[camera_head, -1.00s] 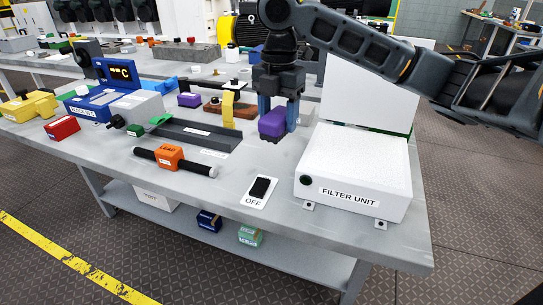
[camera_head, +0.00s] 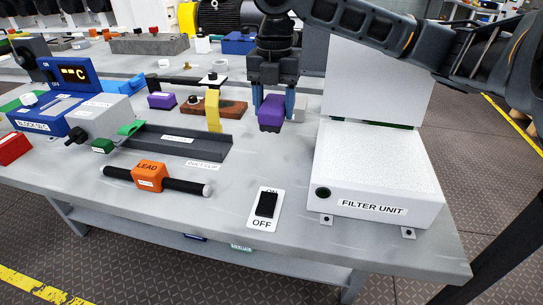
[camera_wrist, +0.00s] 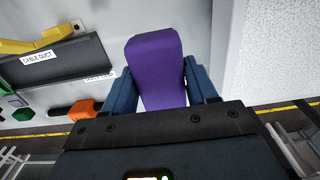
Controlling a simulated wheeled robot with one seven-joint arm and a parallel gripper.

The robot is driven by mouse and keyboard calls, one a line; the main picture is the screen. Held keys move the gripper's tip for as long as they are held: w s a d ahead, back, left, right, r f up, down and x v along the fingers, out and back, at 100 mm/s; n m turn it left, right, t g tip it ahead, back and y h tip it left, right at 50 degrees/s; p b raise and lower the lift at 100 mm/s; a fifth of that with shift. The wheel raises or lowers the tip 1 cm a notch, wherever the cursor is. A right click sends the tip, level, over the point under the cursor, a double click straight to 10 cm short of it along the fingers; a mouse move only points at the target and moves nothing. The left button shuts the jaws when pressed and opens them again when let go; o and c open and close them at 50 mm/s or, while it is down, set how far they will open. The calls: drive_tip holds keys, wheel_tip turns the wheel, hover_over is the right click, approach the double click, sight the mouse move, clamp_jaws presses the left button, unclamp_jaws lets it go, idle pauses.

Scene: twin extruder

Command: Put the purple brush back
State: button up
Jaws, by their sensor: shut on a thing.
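The purple brush (camera_head: 271,112) is held between the two blue fingers of my gripper (camera_head: 273,104), which points down over the table left of the filter unit. In the wrist view the purple brush (camera_wrist: 157,68) fills the space between the fingers of my gripper (camera_wrist: 161,90). The brush looks raised above the tabletop, but the gap under it is hard to judge. A second, smaller purple block (camera_head: 161,101) lies farther left on the table, beside a brown block with a yellow piece (camera_head: 213,110).
The white filter unit (camera_head: 375,175) with its upright panel stands close to the right of my gripper. A grey cable duct (camera_head: 180,143), an orange LEAD block on a black bar (camera_head: 150,175) and an OFF switch (camera_head: 265,207) are nearer the front. Bare tabletop lies between duct and filter unit.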

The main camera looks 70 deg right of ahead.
drive_tip(key=shift+f, duration=4.75)
drive_tip(key=shift+f, duration=0.3)
drive_tip(key=o, duration=1.2)
drive_tip(key=shift+c, duration=0.2)
drive_tip(key=shift+r, duration=0.1)
wheel_tip(320, 180, up, 8)
drive_tip(key=shift+a+f, duration=0.1)
drive_tip(key=shift+a, duration=0.05)
